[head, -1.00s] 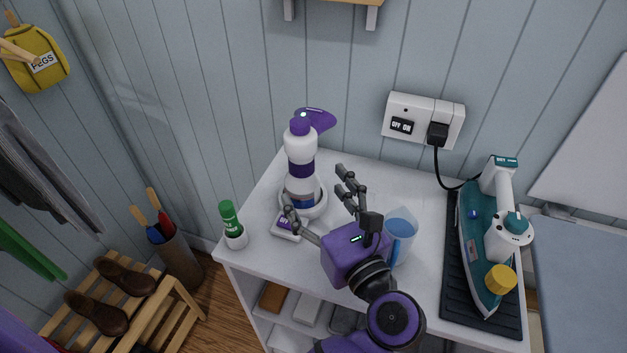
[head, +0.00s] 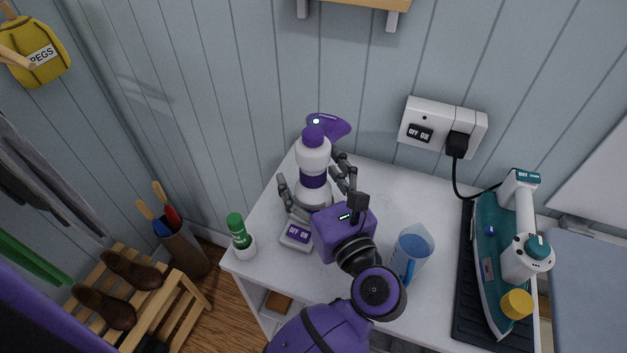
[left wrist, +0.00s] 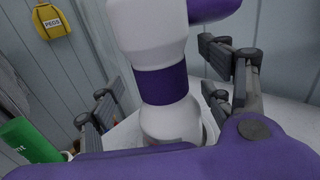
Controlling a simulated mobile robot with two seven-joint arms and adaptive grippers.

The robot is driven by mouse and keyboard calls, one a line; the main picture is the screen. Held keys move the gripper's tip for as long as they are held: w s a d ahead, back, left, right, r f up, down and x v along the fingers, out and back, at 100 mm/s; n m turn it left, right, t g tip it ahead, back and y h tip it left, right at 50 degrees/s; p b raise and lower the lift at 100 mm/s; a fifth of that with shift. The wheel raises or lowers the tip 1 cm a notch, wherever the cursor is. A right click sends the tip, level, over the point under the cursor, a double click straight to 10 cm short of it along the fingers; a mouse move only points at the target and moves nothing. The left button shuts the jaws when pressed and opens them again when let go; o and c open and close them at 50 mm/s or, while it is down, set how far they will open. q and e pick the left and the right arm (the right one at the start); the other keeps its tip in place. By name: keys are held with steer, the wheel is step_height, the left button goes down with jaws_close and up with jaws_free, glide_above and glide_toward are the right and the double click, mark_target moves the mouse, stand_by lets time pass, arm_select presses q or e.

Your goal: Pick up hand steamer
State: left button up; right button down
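The hand steamer (head: 313,152) is a white bottle shape with a purple band, purple cap and purple nozzle head. In the left wrist view the steamer (left wrist: 160,84) is between the spread fingers (left wrist: 158,78), with gaps visible on both sides. My gripper partly hides the steamer's lower body and base. My right gripper is not in view.
A green-capped white bottle (head: 240,240) stands at the cabinet's left edge. A clear blue jug (head: 411,252) is close right of my left wrist. A teal iron (head: 497,250) lies on a dark mat at the right, below a wall socket (head: 430,127). The wall is close behind the steamer.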

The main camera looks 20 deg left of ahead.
arm_select(q)
steer(key=shift+s+d+r, duration=0.1)
steer(key=shift+s, duration=0.05)
steer(key=shift+c, duration=1.3)
steer(key=c, duration=0.8)
steer(key=shift+c, duration=1.2)
